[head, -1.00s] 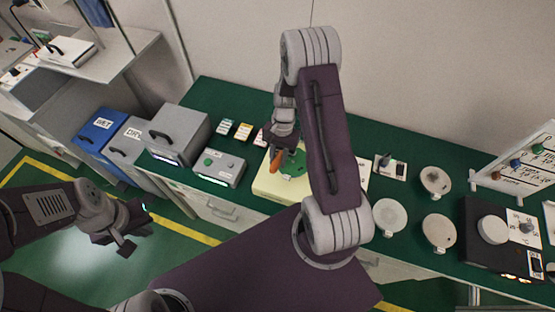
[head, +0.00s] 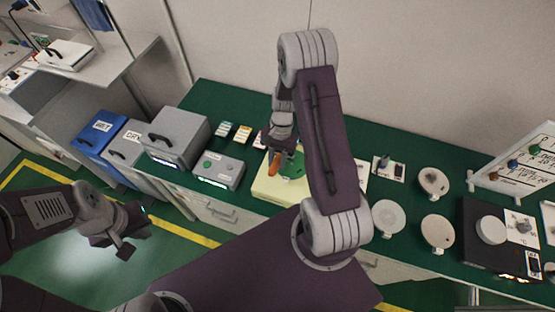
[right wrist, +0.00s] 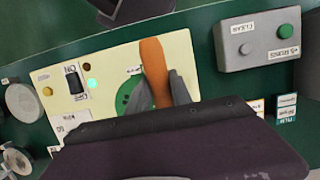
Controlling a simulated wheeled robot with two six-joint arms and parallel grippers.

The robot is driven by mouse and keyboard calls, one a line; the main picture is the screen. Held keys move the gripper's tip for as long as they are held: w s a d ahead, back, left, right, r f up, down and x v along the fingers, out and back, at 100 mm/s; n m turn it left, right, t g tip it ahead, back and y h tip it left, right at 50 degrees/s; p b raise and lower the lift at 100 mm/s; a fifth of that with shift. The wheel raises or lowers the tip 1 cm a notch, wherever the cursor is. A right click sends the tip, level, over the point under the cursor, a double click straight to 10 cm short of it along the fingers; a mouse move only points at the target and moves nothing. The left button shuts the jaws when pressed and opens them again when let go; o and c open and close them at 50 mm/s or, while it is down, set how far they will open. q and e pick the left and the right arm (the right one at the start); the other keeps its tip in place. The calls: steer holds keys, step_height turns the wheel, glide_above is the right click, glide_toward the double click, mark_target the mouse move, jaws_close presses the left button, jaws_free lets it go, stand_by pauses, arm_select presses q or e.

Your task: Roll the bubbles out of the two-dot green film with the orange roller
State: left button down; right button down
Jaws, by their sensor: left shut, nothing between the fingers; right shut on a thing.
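The orange roller (head: 274,164) is in my right gripper (head: 279,144). In the right wrist view the roller (right wrist: 154,72) stands up between the two grey fingers of the gripper (right wrist: 167,88), which are shut on it. A round green film (right wrist: 124,97) lies on a cream board (right wrist: 116,58), just left of the roller and partly hidden by my gripper. In the head view the green film (head: 294,166) shows behind and right of the roller. Its dots and bubbles cannot be made out. My left gripper (head: 129,238) is shut and empty over the floor.
A grey box with a green button (head: 215,170) stands left of the cream board (head: 270,193). A larger grey case (head: 177,137) and bins are farther left. Round plates (head: 388,216) and a black machine (head: 475,243) stand to the right on the green bench.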

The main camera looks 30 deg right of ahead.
mark_target(272, 170)
steer(key=shift+s+a, duration=0.6)
steer(key=shift+a, duration=0.1)
steer(key=shift+s+a, duration=0.5)
steer(key=shift+a, duration=0.15)
steer(key=shift+s, duration=0.1)
steer(key=shift+s+a, duration=0.55)
steer(key=shift+a, duration=0.15)
